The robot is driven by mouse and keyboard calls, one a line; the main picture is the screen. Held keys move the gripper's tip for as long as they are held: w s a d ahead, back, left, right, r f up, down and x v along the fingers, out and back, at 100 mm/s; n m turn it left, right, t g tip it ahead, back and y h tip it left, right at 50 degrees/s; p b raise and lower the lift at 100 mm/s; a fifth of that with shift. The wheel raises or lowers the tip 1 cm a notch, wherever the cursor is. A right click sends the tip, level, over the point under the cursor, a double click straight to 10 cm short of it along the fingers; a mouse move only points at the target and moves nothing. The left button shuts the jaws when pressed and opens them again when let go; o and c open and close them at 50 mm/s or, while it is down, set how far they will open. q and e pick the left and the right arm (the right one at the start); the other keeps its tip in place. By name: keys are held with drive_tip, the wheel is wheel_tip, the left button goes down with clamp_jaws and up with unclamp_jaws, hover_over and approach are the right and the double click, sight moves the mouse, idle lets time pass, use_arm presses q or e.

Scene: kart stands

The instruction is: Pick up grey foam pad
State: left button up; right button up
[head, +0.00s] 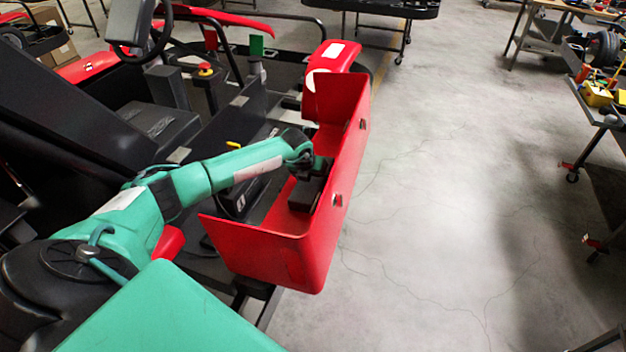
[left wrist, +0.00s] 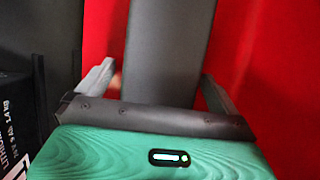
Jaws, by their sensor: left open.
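The grey foam pad (left wrist: 168,45) is a long dark grey block in the left wrist view, running from the top edge down to my gripper. In the head view a dark block that appears to be the same pad (head: 304,196) lies inside the red side panel. My left gripper (head: 314,176) is reaching down into this panel, at the pad. In the left wrist view its two fingers stand open, one on each side of the pad (left wrist: 158,72), with a visible gap on both sides. The pad's near end is hidden by the gripper body. My right gripper is not in view.
The red side panel (head: 277,254) rises close around my left gripper, with its tall wall on the right. A black battery-like box with white print (left wrist: 16,125) stands at left in the wrist view. The kart's seat (head: 160,118) is to the left. Open concrete floor lies right.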

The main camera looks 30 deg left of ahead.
use_arm(q)
drive_tip(key=shift+f, duration=0.1)
drive_tip(key=c, duration=1.1)
drive_tip(key=shift+o, duration=0.2)
